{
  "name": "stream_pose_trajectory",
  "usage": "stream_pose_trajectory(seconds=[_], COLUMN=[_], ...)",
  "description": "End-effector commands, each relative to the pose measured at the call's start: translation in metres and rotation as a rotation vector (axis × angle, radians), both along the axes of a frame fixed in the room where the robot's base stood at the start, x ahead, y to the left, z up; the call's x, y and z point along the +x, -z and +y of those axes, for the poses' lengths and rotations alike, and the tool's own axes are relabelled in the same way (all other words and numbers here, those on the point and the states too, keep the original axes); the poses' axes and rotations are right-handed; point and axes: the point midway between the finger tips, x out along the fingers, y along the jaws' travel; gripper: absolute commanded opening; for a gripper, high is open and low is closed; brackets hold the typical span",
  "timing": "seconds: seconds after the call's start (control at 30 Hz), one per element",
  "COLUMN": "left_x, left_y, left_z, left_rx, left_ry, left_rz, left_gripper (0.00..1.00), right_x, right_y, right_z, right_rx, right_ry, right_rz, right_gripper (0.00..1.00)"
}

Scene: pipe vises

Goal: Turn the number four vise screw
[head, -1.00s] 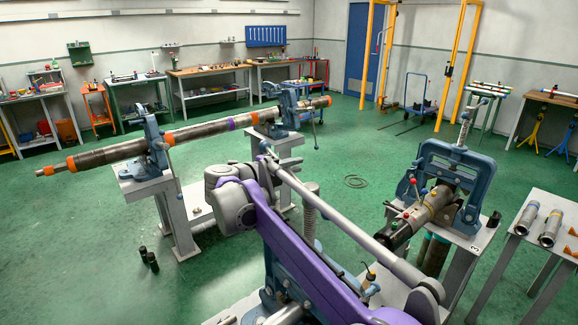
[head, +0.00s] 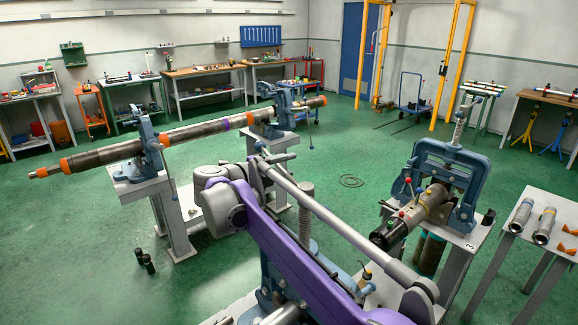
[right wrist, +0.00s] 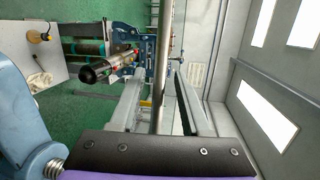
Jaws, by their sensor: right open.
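A near blue vise (head: 338,272) stands low at the bottom centre of the head view, partly hidden behind my purple right arm; I see no number on it. Its threaded screw (head: 307,200) rises behind the arm. My right gripper (head: 270,160) is open at the bar's far left end. In the right wrist view the bar (right wrist: 162,85) stands between two grey fingers (right wrist: 160,105); I cannot tell if they touch it. My left gripper is out of view.
A vise marked 3 (head: 452,165) holds a short dark pipe (head: 412,215) at the right. Further left, two vises (head: 150,150) hold a long pipe (head: 190,133). A table with loose fittings (head: 545,222) is at the right edge. Green floor lies open between.

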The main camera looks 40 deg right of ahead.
Motion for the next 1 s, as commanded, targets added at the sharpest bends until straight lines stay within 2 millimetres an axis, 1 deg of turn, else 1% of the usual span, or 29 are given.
stream_pose_trajectory(seconds=[0.03,0.3,0.4,0.5,0.63,1.0], left_x=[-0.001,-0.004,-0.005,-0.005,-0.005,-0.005], left_y=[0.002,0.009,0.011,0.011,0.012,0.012], left_z=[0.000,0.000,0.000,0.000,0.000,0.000], left_rx=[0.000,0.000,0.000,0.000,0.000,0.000], left_ry=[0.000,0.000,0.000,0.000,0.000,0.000], left_rz=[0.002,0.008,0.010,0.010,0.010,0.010], left_gripper=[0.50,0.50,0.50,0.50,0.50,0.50], right_x=[-0.001,-0.013,-0.016,-0.018,-0.020,-0.020], right_y=[0.000,-0.010,-0.013,-0.015,-0.017,-0.017], right_z=[0.010,0.062,0.077,0.086,0.091,0.091], right_rx=[0.000,-0.001,-0.001,0.000,-0.001,-0.001], right_ry=[-0.004,-0.004,-0.003,-0.002,-0.001,0.000], right_rz=[0.001,0.001,0.001,0.001,0.001,0.000], right_gripper=[0.47,0.47,0.47,0.47,0.47,0.47])
